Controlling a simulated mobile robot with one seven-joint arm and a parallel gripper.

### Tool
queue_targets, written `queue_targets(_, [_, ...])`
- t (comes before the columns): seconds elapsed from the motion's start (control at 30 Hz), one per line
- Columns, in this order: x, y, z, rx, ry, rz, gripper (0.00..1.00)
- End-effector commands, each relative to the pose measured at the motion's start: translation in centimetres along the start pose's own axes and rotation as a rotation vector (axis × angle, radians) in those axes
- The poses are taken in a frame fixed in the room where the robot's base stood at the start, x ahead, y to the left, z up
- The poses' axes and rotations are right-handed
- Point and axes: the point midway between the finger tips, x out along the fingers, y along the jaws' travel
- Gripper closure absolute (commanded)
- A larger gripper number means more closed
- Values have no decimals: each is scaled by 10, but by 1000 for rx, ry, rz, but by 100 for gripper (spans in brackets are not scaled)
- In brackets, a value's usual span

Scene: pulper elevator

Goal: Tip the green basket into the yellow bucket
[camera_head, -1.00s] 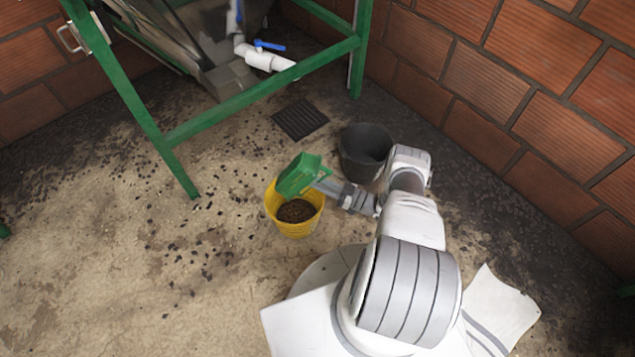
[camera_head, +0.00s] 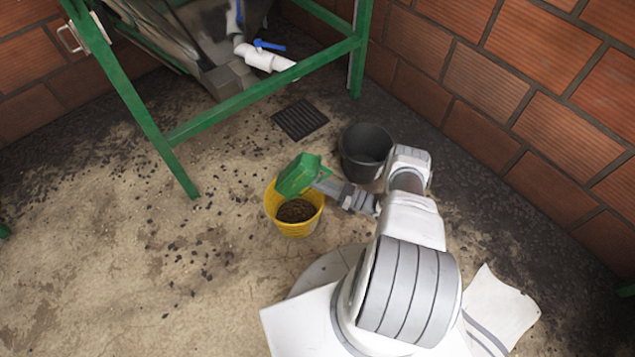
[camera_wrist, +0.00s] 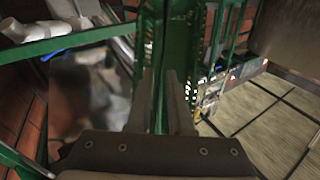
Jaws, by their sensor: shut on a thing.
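The yellow bucket (camera_head: 293,226) stands on the floor with dark brown stuff (camera_head: 296,210) inside it. The green basket (camera_head: 299,175) is tilted steeply over the bucket's back rim, its lower end reaching into the bucket's mouth. Its inside is turned away, so I cannot tell what is in it. My gripper (camera_head: 325,178) comes from the right and is shut on the basket. In the wrist view the two fingers of my gripper (camera_wrist: 165,100) close on a green part of the basket (camera_wrist: 180,45).
A black bucket (camera_head: 365,150) stands just behind my forearm. A dark floor grate (camera_head: 300,119) lies further back. A green metal frame (camera_head: 150,120) with white pipe (camera_head: 268,61) stands at the back left. A brick wall (camera_head: 520,90) bounds the right. The floor at left is open, with scattered dark bits.

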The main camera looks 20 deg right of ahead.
Motion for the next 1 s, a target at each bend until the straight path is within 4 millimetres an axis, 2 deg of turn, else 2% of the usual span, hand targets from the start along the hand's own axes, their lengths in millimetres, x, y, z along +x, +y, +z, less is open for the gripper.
queue_targets(0.27, [0,0,0,1,-4,1,100])
queue_targets(0.47, [6,0,-3,-9,-58,7,100])
queue_targets(1.0, [43,-8,-13,-69,-417,49,100])
